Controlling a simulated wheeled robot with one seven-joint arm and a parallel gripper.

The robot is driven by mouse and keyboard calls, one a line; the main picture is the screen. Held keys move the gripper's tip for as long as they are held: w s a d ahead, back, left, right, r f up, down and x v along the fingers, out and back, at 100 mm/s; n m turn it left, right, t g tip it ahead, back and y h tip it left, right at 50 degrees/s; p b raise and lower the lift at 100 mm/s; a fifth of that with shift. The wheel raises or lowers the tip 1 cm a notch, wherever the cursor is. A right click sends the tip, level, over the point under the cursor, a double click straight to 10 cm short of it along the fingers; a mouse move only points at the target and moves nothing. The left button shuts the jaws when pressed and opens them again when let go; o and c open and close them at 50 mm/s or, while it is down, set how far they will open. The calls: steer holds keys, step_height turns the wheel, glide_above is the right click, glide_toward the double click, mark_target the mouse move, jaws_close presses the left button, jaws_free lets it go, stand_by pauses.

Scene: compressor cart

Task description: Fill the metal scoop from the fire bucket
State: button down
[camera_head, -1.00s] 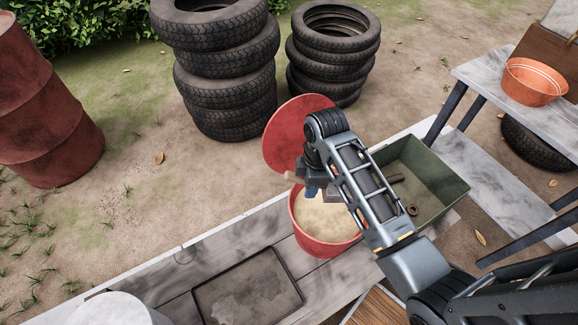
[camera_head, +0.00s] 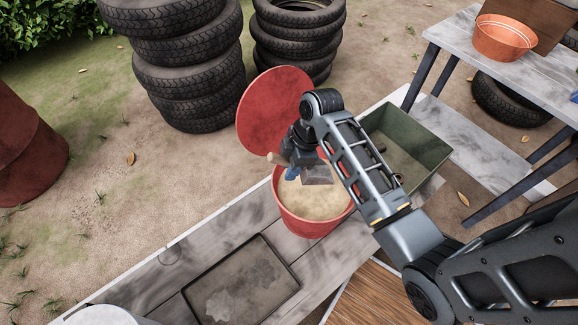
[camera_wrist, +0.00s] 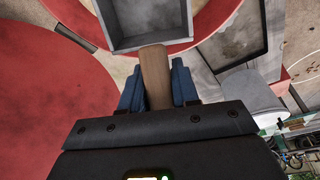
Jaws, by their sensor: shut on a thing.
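The red fire bucket (camera_head: 312,226) stands on the grey plank bench, filled with pale sand (camera_head: 318,203). Its round red lid (camera_head: 272,108) is tilted up behind it. My gripper (camera_wrist: 157,85) has its blue fingers shut on the wooden handle (camera_wrist: 154,72) of the metal scoop. The grey scoop (camera_head: 317,175) is over the bucket's mouth in the head view, near the sand. In the wrist view the scoop's box-shaped pan (camera_wrist: 150,25) looks empty. I cannot tell whether its far edge touches the sand. My arm hides the bucket's right rim.
A shallow dark tray (camera_head: 240,285) lies on the bench in front of the bucket. A green bin (camera_head: 425,150) stands to the right. An orange bowl (camera_head: 503,40) is on a side table. Tyre stacks (camera_head: 185,65) stand behind.

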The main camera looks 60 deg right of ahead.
steer(key=shift+s+d+f+b, duration=0.4)
steer(key=shift+f+b, duration=0.95)
steer(key=shift+f, duration=0.25)
steer(key=shift+s+d+f+b, duration=0.35)
steer(key=shift+f+b, duration=1.05)
steer(key=shift+f, duration=0.2)
steer(key=shift+s+d+f+b, duration=0.4)
steer(key=shift+f+b, duration=0.95)
steer(key=shift+f, duration=0.25)
steer(key=shift+f+y, duration=0.1)
steer(key=shift+y, duration=0.2)
step_height(320, 180, up, 13)
steer(key=p, duration=1.3)
steer(key=shift+w, duration=0.1)
